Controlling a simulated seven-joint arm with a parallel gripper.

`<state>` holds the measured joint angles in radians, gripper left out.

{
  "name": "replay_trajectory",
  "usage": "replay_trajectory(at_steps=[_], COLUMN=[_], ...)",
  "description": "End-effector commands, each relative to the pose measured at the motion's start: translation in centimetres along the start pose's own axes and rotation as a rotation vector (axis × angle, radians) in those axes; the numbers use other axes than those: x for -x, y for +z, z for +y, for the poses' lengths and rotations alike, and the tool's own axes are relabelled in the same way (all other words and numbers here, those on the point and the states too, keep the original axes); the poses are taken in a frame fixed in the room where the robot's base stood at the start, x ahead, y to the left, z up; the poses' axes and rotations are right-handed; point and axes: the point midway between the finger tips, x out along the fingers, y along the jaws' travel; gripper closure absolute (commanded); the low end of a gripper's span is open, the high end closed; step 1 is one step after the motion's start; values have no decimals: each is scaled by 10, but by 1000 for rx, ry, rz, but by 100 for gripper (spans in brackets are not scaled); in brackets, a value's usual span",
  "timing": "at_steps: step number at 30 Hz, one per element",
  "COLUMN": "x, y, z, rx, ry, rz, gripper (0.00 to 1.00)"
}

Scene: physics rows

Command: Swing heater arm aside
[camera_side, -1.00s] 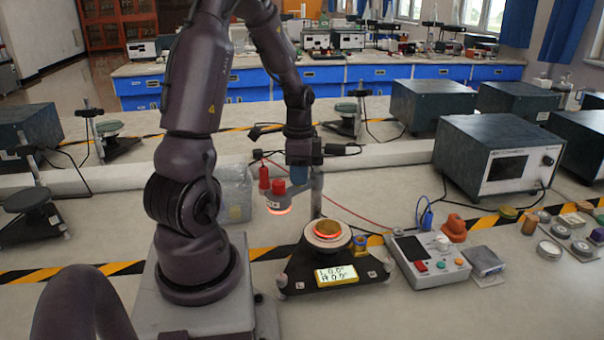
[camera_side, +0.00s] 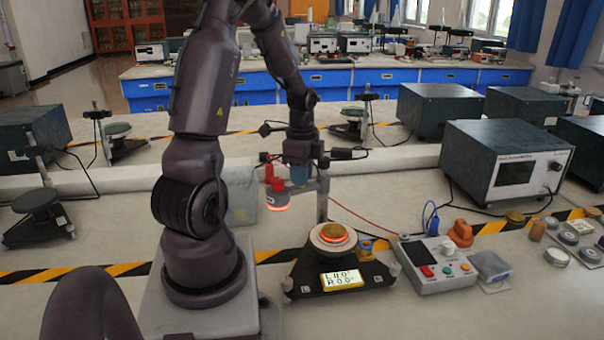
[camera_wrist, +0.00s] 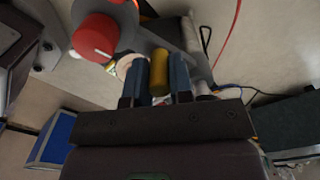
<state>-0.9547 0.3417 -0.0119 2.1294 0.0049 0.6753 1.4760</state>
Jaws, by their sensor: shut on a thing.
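The heater arm (camera_side: 309,186) reaches left from an upright post (camera_side: 322,200). Its grey heater head (camera_side: 277,200) has a red knob on top and an orange glowing underside. The head hangs up and left of the round plate (camera_side: 333,236) with a glowing ring, not over it. In the wrist view the red knob (camera_wrist: 95,37) is at the upper left. My gripper (camera_side: 299,178) is at the arm between head and post. In the wrist view its blue fingers (camera_wrist: 160,75) are shut on a yellow cylindrical handle (camera_wrist: 160,72). The fingertip contact is too small to tell in the side view.
The black triangular base (camera_side: 300,275) carries a lit yellow display (camera_side: 342,279). A control box (camera_side: 435,265) with buttons stands to its right. A red cable (camera_side: 365,221) runs behind. A dark instrument (camera_side: 505,165) stands at the back right. Bench left of the base holds my arm's mount.

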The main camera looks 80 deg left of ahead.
Motion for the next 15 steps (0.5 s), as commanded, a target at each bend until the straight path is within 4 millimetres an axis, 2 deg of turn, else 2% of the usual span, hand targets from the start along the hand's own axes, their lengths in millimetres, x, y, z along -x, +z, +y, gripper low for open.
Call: replay_trajectory(at_steps=[11, 12, 15], x=[2, 2, 1], y=[1, 1, 1], z=[-2, -2, -2], rx=[-4, -4, -3], ry=[-5, -5, -4], rz=[-1, -1, -1], gripper=[100, 75, 54])
